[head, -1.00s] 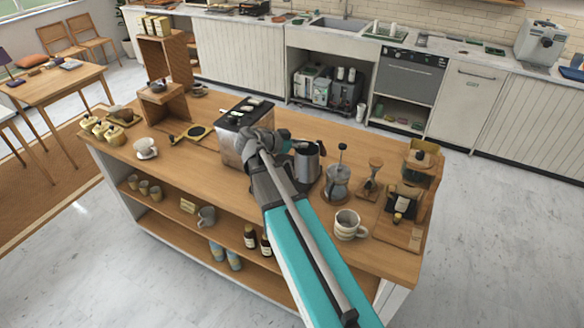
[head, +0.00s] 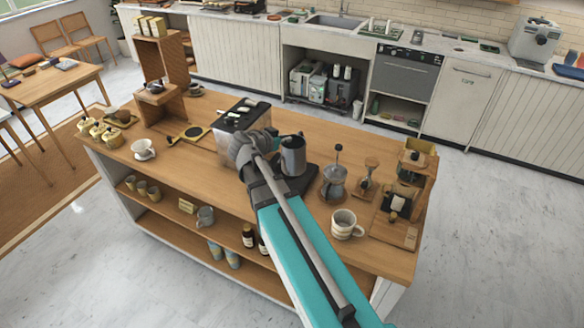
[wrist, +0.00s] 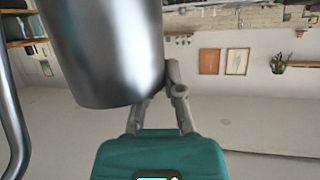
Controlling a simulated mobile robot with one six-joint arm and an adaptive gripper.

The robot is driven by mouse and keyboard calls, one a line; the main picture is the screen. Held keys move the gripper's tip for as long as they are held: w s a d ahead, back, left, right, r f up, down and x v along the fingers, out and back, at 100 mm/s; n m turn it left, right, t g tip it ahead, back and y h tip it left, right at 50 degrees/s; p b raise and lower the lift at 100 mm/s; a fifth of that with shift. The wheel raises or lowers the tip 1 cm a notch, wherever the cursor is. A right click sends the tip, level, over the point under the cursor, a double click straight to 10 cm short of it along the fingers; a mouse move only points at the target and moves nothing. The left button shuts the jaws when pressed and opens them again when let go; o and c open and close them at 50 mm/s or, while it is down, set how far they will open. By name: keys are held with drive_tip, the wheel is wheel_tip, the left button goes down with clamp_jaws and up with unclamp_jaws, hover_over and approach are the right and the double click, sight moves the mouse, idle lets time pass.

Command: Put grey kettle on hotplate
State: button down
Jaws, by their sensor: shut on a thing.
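The grey kettle (head: 293,157) is a metal pitcher, upright in the head view, just right of my gripper (head: 276,148). My gripper is shut on it. In the wrist view the kettle (wrist: 105,50) fills the upper left, with the fingers (wrist: 165,90) against it and a curved metal bar at the left edge. A flat black plate, which looks like the hotplate (head: 308,178), shows below and right of the kettle. Its left part is hidden by the kettle and my arm. I cannot tell whether the kettle touches it.
A metal box-shaped machine (head: 240,116) stands close behind left of my gripper. A glass press (head: 333,182) and a white mug (head: 346,224) stand to the right. A wooden stand (head: 413,180) is at the right end. The counter behind the kettle has free room.

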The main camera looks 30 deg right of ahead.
drive_tip(key=shift+d, duration=0.2)
drive_tip(key=shift+s+d+r+m+g, duration=0.1)
drive_tip(key=shift+s+d+m+g, duration=0.15)
drive_tip(key=shift+d+m, duration=0.2)
idle(0.3)
drive_tip(key=w+d+f+b, duration=0.3)
drive_tip(key=w+f+b, duration=0.5)
drive_tip(key=w, duration=0.4)
drive_tip(key=shift+w+d+f+b, duration=0.15)
drive_tip(key=shift+w+f+b, duration=0.25)
drive_tip(key=shift+f, duration=0.15)
drive_tip(key=shift+w+f, duration=0.1)
